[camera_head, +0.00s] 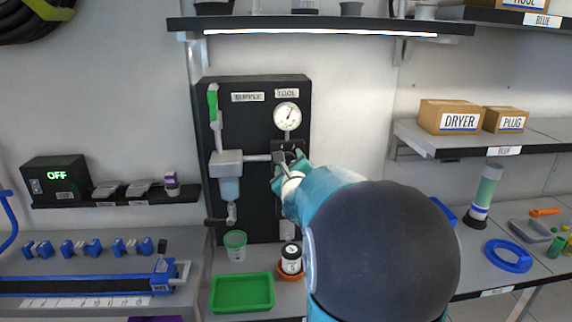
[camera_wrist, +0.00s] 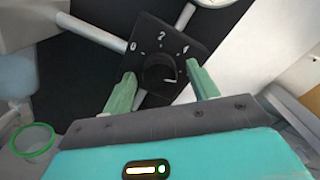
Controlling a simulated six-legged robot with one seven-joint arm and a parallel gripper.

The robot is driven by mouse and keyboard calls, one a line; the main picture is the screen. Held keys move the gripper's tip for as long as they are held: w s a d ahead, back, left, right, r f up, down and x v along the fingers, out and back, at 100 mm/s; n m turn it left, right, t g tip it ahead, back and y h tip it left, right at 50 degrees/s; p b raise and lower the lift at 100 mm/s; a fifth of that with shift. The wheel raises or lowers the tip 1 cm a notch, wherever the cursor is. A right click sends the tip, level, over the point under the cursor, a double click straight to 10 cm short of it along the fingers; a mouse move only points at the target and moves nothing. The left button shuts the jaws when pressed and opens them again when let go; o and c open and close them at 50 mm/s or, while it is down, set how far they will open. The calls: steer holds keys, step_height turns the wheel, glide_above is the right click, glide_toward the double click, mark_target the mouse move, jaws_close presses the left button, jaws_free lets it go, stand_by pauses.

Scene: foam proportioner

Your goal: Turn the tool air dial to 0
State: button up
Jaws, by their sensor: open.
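The tool air dial is a round black knob (camera_wrist: 158,72) on a square black plate in the wrist view. The plate has white marks, with what looks like a 0 at its left, a 2 at the top and a partly legible mark at the right. A pale line shows on the knob's lower right side. My gripper (camera_wrist: 162,88) is open, its two green fingers either side of the knob; I cannot tell whether they touch it. In the head view my gripper (camera_head: 288,176) is at the dial's plate (camera_head: 288,147) and hides most of the knob.
Below stand a green tray (camera_head: 242,292), a green-rimmed cup (camera_head: 235,243) and a jar (camera_head: 291,259). Shelves flank the panel.

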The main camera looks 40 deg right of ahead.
steer(key=c, duration=1)
